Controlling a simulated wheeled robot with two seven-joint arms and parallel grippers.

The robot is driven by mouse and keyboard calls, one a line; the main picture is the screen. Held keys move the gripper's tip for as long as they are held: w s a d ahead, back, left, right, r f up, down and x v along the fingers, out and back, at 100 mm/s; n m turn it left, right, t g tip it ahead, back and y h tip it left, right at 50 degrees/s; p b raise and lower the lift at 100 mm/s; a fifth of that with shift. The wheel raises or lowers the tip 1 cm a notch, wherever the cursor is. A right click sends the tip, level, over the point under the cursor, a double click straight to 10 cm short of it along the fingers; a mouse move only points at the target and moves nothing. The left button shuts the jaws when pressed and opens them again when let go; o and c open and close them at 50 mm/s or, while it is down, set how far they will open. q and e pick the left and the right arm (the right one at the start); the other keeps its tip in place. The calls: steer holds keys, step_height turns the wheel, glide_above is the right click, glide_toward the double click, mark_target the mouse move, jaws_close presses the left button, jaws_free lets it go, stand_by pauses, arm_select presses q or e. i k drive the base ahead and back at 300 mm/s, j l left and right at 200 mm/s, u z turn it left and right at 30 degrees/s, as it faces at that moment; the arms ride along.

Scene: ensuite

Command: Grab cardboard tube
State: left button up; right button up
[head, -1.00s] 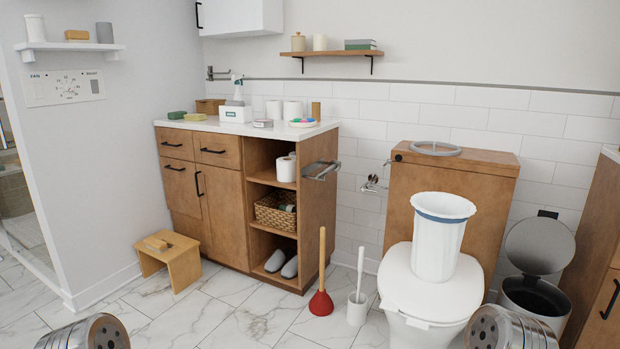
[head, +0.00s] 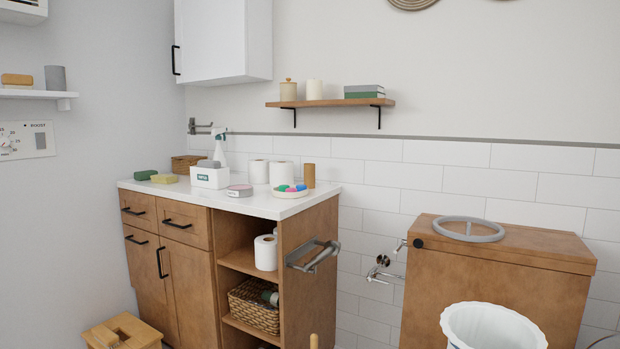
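A small brown cardboard tube (head: 309,175) stands upright on the white countertop (head: 232,201), near the back wall. It is right of two white toilet rolls and just behind a dish of colored items. Neither of my grippers is in the head view.
The dish (head: 290,191) and toilet rolls (head: 285,173) crowd the tube's front and left. A spray bottle in a white caddy (head: 209,177) stands further left. A metal holder (head: 313,255) juts from the cabinet's right side. A wooden stool (head: 122,333) is at lower left.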

mark_target(309, 168)
steer(key=j+z, duration=0.15)
steer(key=z, duration=0.7)
steer(key=j+z, duration=0.7)
steer(key=j, duration=0.25)
steer(key=j+z, duration=0.35)
steer(key=j, duration=0.1)
